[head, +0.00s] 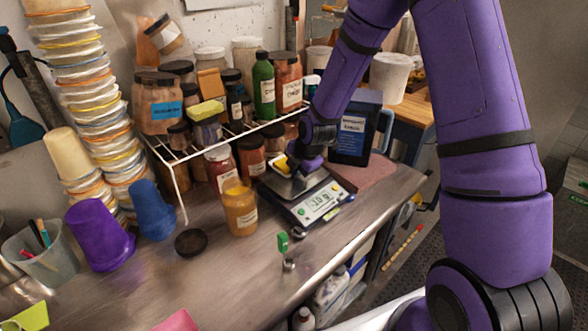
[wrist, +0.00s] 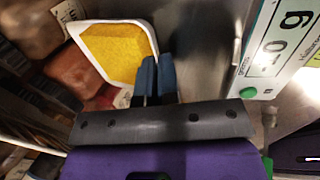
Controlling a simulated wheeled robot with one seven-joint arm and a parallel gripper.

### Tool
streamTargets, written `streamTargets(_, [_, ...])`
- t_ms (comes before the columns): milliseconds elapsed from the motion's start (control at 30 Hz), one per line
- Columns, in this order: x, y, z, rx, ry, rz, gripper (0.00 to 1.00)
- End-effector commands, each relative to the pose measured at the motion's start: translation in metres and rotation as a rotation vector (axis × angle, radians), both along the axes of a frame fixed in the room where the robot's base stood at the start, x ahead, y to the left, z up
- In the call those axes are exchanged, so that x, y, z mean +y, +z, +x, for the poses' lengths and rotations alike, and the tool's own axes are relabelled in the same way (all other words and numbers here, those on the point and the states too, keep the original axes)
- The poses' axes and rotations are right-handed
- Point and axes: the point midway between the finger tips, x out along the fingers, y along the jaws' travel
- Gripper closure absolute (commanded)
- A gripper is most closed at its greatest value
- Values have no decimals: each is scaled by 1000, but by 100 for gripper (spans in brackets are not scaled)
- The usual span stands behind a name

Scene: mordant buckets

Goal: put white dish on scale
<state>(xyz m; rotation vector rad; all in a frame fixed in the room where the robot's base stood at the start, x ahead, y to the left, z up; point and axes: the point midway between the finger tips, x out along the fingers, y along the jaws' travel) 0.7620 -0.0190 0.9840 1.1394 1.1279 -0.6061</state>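The white dish (wrist: 150,32) holds yellow powder and shows in the wrist view at upper left. Its yellow contents show small in the head view beside my gripper (head: 294,168). In the wrist view my gripper (wrist: 157,75) has its two blue-tipped fingers close together at the dish's right edge, and they appear shut on its wall. Whether the dish touches the pan is hidden.
A wire rack (head: 170,165) with several jars stands left of the scale. An orange-yellow jar (head: 240,208) and a black lid (head: 191,242) are in front. A dark labelled jug (head: 354,135) stands behind at right. The bench's front middle is mostly clear.

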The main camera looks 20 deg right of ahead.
Motion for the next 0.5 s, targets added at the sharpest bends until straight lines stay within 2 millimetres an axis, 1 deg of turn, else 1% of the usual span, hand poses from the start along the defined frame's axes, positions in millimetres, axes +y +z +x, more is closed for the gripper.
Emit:
streamTargets(167, [0, -1, 0, 0, 0, 0, 100])
streamTargets(200, [0, -2, 0, 0, 0, 0, 95])
streamTargets(267, [0, -2, 0, 0, 0, 0, 82])
streamTargets(300, [0, -2, 0, 0, 0, 0, 72])
streamTargets(500, [0, -1, 0, 0, 0, 0, 72])
